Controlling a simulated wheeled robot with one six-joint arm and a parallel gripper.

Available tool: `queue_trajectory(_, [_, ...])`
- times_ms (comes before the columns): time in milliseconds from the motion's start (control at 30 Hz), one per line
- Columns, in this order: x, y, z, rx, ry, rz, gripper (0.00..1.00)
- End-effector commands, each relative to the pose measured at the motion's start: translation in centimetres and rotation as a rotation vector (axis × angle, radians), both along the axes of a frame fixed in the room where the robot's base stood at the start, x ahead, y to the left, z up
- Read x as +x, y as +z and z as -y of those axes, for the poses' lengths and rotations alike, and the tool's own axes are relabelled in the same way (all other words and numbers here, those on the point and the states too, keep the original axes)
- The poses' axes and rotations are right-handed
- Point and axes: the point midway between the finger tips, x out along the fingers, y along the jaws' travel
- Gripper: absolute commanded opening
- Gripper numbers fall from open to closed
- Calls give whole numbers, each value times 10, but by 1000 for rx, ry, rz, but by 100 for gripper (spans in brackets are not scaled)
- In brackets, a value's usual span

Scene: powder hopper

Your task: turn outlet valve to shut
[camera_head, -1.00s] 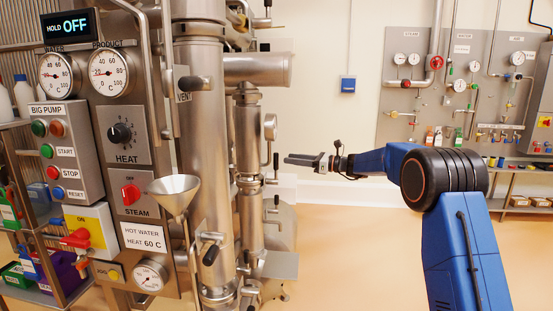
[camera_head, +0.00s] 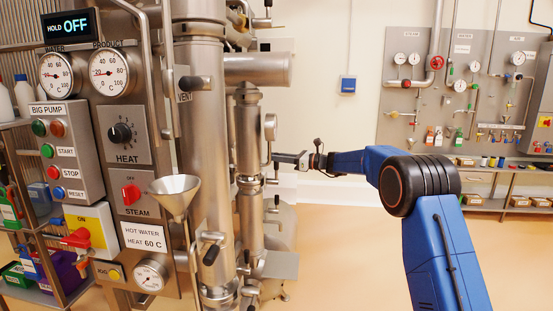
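My gripper (camera_head: 277,158) is at the right side of the slimmer steel column (camera_head: 248,140), pointing left. Its fingertips overlap the upper end of a dark upright lever handle (camera_head: 276,170) beside that column. Whether they touch it or close on it cannot be told, as the fingers show small and edge-on. Other black-handled levers are on the steelwork: one on the wide column low in front (camera_head: 210,254), one higher up (camera_head: 195,83), and one lower beside the slim column (camera_head: 277,201).
A control panel with gauges, HEAT knob (camera_head: 121,133) and red STEAM switch (camera_head: 131,194) stands left. A steel funnel (camera_head: 174,194) juts out before the wide column. A horizontal steel pipe (camera_head: 258,69) is above my gripper.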

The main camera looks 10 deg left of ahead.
Motion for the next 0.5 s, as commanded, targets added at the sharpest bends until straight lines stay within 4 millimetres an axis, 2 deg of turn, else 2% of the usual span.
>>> queue_trajectory(67, [0, 0, 0, 0, 0, 0, 0])
queue_trajectory(500, [-7, -1, 0, -2, -1, 62, 0])
